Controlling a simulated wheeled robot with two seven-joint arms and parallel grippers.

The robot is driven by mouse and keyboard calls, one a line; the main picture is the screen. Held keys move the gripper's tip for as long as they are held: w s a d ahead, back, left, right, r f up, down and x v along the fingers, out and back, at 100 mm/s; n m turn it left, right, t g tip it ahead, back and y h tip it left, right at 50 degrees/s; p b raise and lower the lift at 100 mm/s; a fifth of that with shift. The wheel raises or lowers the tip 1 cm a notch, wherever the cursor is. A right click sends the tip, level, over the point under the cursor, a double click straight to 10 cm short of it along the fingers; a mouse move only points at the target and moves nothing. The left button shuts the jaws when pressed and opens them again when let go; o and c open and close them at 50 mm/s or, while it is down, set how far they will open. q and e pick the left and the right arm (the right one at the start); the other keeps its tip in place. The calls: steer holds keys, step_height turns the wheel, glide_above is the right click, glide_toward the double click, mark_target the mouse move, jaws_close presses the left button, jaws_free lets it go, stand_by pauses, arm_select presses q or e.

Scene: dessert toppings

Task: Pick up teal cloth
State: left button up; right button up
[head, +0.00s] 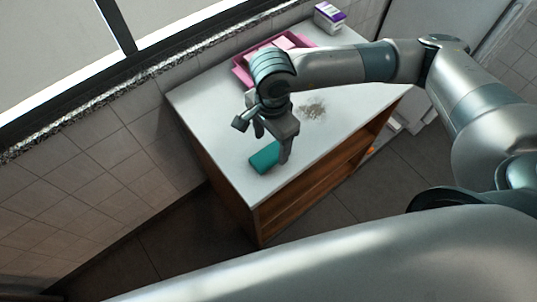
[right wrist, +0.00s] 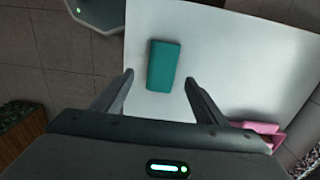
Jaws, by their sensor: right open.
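The teal cloth (head: 264,158) is a small folded block lying on the white top of a wooden cabinet, near its front left corner. In the head view my right gripper (head: 272,152) is just over it and hides part of it. In the right wrist view the cloth (right wrist: 163,66) lies beyond the open fingertips of my right gripper (right wrist: 159,76), roughly centred between them. The fingers are empty, and I cannot tell how high they are above the top. My left gripper is not in view.
A pink tray (head: 241,72) stands at the back of the white top (head: 212,114). A purple and white box (head: 329,17) is at the far corner. A patch of brown crumbs (head: 313,108) lies right of my gripper. A tiled wall (head: 120,140) borders the cabinet on the left.

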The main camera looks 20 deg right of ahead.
mark_target(271, 153)
steer(key=shift+f+p, duration=0.35)
steer(key=shift+p, duration=0.1)
step_height(271, 153, down, 4)
steer(key=shift+w+r+p, duration=0.15)
steer(key=shift+p, duration=0.95)
steer(key=shift+f, duration=0.35)
steer(key=shift+c, duration=0.3)
steer(key=c, duration=1.1)
